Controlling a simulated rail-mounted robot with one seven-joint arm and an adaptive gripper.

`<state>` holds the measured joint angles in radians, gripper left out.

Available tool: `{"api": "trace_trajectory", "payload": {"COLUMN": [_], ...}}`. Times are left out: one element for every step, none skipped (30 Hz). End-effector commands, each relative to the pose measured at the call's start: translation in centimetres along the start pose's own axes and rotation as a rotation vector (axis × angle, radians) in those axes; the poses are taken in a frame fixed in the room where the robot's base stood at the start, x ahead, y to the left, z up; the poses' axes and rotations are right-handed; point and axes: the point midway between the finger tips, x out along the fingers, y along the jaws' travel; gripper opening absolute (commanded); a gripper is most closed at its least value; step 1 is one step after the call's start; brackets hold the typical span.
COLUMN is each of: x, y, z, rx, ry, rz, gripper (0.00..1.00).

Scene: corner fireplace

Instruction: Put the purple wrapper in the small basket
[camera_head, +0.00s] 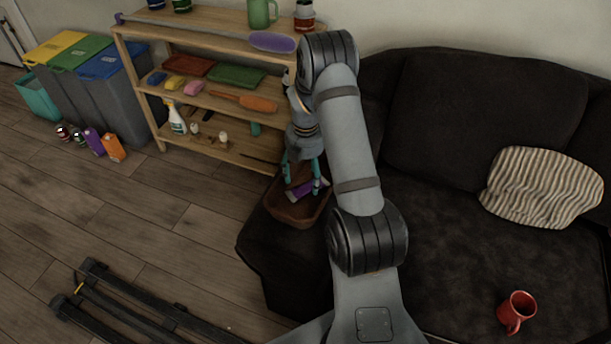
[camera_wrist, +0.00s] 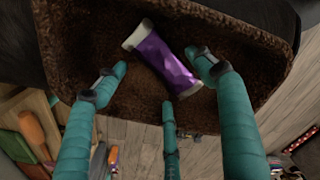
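The purple wrapper (camera_wrist: 160,58), with white ends, lies tilted within the outline of the small brown basket (camera_wrist: 225,25) in the wrist view. In the head view, the wrapper (camera_head: 312,187) shows at the basket (camera_head: 292,216), on the sofa's left arm. My gripper (camera_head: 303,181) points down over the basket. In the wrist view, its teal fingers (camera_wrist: 160,76) are spread around the wrapper, with a gap at the left finger. The right fingertip is close to the wrapper's right end; I cannot tell whether they touch. The wrapper's exact height above the basket floor is unclear.
A wooden shelf (camera_head: 205,96) with brushes and bottles stands left of the basket. The dark sofa (camera_head: 440,240) holds a striped pillow (camera_head: 541,187) and red mug (camera_head: 516,312). Bins (camera_head: 105,95) and several items stand at the left.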

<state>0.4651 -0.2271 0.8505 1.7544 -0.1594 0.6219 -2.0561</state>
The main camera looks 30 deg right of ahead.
Motion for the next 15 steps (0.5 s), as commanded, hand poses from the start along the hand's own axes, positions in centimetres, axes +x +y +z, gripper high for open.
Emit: {"api": "trace_trajectory", "payload": {"x": [0.00,0.00,0.00,0.00,0.00,0.00,0.00,0.00,0.00,-0.01,-0.04,-0.15,-0.30,-0.52,-0.96], "y": [0.00,0.00,0.00,0.00,0.00,0.00,0.00,0.00,0.00,0.00,0.01,0.03,0.04,0.05,0.09], "z": [0.00,0.00,0.00,0.00,0.00,0.00,-0.01,-0.01,-0.01,-0.01,-0.01,-0.01,0.00,0.00,0.01], "rx": [0.000,0.000,0.000,0.000,0.000,0.000,0.000,0.000,0.000,0.000,0.000,0.000,0.000,0.000,0.001], "ry": [0.000,0.000,0.000,0.000,0.000,0.000,0.000,0.000,0.000,0.000,0.000,0.000,0.000,0.000,0.000], "rz": [0.000,0.000,0.000,0.000,0.000,0.000,0.000,0.000,0.000,0.000,0.000,0.001,0.001,0.001,0.002], "gripper": [0.74,0.76,0.78,0.78,0.78,0.78,0.78,0.78,0.78,0.78,0.78,0.78,0.78,0.78,0.78]}}
